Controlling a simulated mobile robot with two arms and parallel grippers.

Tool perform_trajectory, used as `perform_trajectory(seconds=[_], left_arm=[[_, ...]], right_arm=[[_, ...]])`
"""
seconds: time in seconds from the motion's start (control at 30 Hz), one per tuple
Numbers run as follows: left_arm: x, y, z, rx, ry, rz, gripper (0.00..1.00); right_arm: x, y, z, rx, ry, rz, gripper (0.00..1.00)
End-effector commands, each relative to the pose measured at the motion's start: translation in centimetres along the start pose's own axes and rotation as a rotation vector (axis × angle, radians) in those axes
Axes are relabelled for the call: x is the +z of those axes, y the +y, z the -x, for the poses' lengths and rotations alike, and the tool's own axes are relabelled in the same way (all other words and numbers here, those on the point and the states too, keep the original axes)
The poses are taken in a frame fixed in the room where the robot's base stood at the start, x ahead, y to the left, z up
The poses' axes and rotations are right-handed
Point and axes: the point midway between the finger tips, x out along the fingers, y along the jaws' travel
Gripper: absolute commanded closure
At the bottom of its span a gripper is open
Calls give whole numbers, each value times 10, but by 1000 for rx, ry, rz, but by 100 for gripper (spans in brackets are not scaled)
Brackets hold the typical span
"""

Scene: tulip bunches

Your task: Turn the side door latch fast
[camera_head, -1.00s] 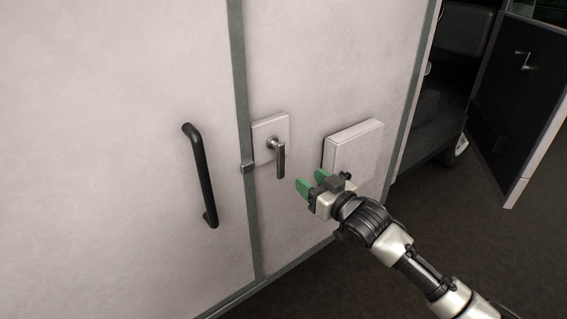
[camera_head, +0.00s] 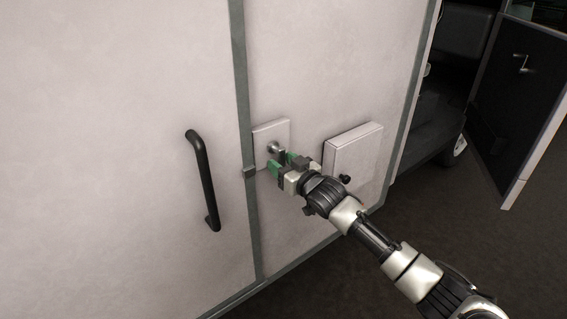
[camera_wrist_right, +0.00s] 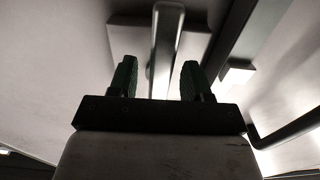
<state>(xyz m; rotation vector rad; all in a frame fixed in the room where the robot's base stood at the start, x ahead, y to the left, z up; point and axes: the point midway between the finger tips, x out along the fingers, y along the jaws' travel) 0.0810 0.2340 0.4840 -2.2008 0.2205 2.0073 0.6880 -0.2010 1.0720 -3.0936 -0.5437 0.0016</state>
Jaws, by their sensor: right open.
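The side door latch (camera_head: 273,147) is a grey metal lever on a pale square plate (camera_head: 264,134), just right of the dark door seam. In the earlier head view its lever hangs straight down; now my gripper hides most of it. My right gripper (camera_head: 281,162) is at the lever with its green fingers apart. In the right wrist view the latch lever (camera_wrist_right: 164,50) stands between the two open fingers (camera_wrist_right: 158,80), with a gap on each side. My left gripper is not in view.
A black door handle (camera_head: 203,180) is left of the seam; it also shows in the right wrist view (camera_wrist_right: 290,130). A pale raised box (camera_head: 353,150) sits on the wall right of the latch. An open vehicle door (camera_head: 515,100) stands at far right. Dark floor lies below.

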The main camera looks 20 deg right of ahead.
Motion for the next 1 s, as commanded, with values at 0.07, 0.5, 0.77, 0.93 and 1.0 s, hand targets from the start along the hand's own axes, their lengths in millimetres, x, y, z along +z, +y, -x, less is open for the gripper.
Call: perform_trajectory(seconds=[0.07,0.5,0.77,0.93,1.0], left_arm=[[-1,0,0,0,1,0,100],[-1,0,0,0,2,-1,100],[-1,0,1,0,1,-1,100],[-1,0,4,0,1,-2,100],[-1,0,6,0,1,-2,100]], right_arm=[[0,0,0,0,0,0,51],[0,0,0,0,0,0,100],[0,0,0,0,0,-9,100],[-1,-2,0,0,0,-55,100],[-1,-3,0,-1,0,-90,100]])
